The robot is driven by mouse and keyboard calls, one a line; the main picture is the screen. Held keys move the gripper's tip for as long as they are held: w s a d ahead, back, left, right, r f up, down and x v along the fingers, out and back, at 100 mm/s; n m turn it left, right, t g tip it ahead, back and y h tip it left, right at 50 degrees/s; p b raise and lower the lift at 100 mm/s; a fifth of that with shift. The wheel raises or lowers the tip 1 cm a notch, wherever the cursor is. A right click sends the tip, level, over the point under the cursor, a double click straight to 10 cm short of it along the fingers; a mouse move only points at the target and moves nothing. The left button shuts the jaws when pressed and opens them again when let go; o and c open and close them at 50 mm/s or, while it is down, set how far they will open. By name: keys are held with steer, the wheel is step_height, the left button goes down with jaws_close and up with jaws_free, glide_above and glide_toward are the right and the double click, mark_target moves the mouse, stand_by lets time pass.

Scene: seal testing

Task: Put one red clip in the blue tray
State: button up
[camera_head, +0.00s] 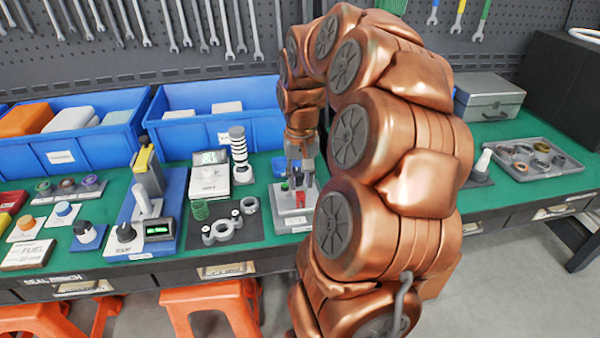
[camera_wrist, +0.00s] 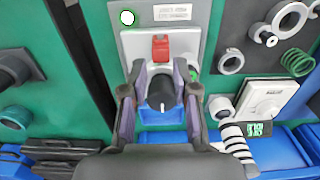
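My gripper (camera_head: 300,178) points down over a light grey device (camera_head: 292,222) on the bench. In the wrist view my gripper (camera_wrist: 158,92) is open, its fingers on either side of a black knob (camera_wrist: 160,90) with a white mark. I cannot tell whether they touch it. A small red piece (camera_wrist: 161,47), likely a red clip, sits on the device beyond the fingertips; it also shows in the head view (camera_head: 301,201). A small blue surface (camera_head: 279,166), possibly the blue tray, lies behind the device, partly hidden by my gripper; blue also shows in the wrist view (camera_wrist: 160,138).
Two large blue bins (camera_head: 62,160) (camera_head: 180,140) stand at the back left. A dark mat with metal rings (camera_head: 222,230), a white scale (camera_head: 210,187) and a striped column (camera_head: 239,150) are left of the device. A grey tray of rings (camera_head: 562,168) is at the right.

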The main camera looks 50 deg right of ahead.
mark_target(301, 193)
steer(key=shift+f+p, duration=0.35)
steer(key=shift+f, duration=2.75)
jaws_close()
